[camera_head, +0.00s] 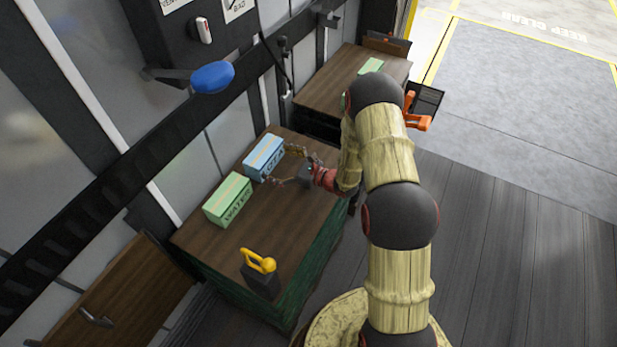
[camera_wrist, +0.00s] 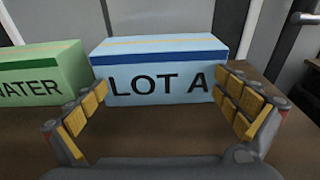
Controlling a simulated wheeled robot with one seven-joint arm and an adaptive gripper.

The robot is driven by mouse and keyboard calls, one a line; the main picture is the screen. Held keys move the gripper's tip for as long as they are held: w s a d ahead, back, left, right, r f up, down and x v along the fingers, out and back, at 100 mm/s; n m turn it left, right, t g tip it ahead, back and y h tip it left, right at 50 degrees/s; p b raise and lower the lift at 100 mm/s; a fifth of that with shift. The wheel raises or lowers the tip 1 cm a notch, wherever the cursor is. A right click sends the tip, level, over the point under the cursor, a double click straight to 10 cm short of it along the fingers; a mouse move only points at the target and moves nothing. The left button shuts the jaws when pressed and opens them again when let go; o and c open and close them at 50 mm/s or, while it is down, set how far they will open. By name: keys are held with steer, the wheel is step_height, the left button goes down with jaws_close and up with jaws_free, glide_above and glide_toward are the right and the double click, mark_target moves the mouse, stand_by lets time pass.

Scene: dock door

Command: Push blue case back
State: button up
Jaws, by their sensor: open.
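The blue case (camera_head: 264,157) sits on the brown table top (camera_head: 262,222), near its back edge by the wall. In the wrist view the blue case (camera_wrist: 160,72) shows its front face with the words LOT A and a yellow stripe on top. My gripper (camera_head: 289,165) is open in front of the case, with its fingers spread toward the case's left and right ends. In the wrist view my gripper (camera_wrist: 168,108) has its yellow-padded fingertips near the lower front of the case. I cannot tell whether they touch it.
A green case (camera_head: 229,199) marked WATER stands left of the blue case; it also shows in the wrist view (camera_wrist: 42,76). A black block with a yellow handle (camera_head: 259,262) stands at the table's front corner. A blue knob (camera_head: 212,77) juts from the wall above. Another green case (camera_head: 370,66) lies on a farther table.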

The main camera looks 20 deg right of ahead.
steer(key=shift+w+a, duration=0.1)
steer(key=shift+w, duration=0.05)
steer(key=shift+f+p+v, duration=0.1)
steer(key=shift+f+v, duration=0.1)
steer(key=shift+v, duration=0.95)
steer(key=shift+f+p+v, duration=0.15)
steer(key=shift+v, duration=1.05)
steer(key=shift+f+p+v, duration=0.1)
steer(key=shift+f+v, duration=0.1)
steer(key=shift+v, duration=0.95)
steer(key=shift+r, duration=0.1)
